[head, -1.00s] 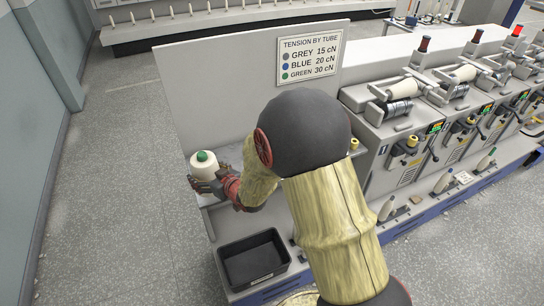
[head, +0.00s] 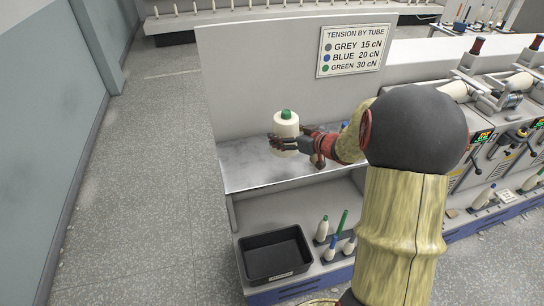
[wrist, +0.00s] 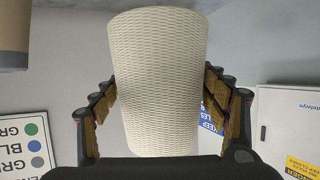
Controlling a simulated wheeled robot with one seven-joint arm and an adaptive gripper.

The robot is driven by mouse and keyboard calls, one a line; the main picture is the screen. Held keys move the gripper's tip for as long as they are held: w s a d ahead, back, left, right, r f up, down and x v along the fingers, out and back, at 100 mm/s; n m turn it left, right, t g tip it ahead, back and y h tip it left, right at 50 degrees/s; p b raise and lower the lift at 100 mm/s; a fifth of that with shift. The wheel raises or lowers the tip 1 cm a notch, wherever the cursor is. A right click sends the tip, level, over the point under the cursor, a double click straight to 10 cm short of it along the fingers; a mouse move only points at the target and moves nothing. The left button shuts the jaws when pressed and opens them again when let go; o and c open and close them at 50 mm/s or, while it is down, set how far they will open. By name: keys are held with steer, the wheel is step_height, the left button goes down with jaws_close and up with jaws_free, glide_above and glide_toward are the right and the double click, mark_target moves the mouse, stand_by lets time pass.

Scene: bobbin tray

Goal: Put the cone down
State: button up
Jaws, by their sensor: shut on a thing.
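The cone (head: 286,127) is wound with off-white yarn and has a green tip. In the head view it is upright, over the left part of the grey metal shelf top (head: 245,176). My gripper (head: 277,143) is shut around its sides; I cannot tell whether its base touches the shelf. In the wrist view the yarn body of the cone (wrist: 158,50) fills the middle, with the fingers of my gripper (wrist: 158,92) on both sides. My arm hides the right part of the shelf.
A black bin (head: 275,257) and several small bobbins (head: 331,243) stand on the low ledge below. A tension sign (head: 354,50) is on the panel behind the shelf. Winding machines (head: 500,120) are at right. The shelf's left part looks clear.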

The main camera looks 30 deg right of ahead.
steer(key=shift+w+a+f+b, duration=1.1)
steer(key=shift+a+f, duration=0.25)
steer(key=shift+f, duration=0.5)
steer(key=shift+w+a+f+b, duration=0.9)
steer(key=shift+a+f+b, duration=0.4)
steer(key=shift+f, duration=0.6)
steer(key=shift+w+a+f+b, duration=1.05)
steer(key=shift+a+f, duration=0.35)
steer(key=shift+f, duration=0.45)
steer(key=shift+f, duration=0.15)
steer(key=o, duration=1.4)
steer(key=shift+s, duration=0.1)
steer(key=shift+o, duration=0.6)
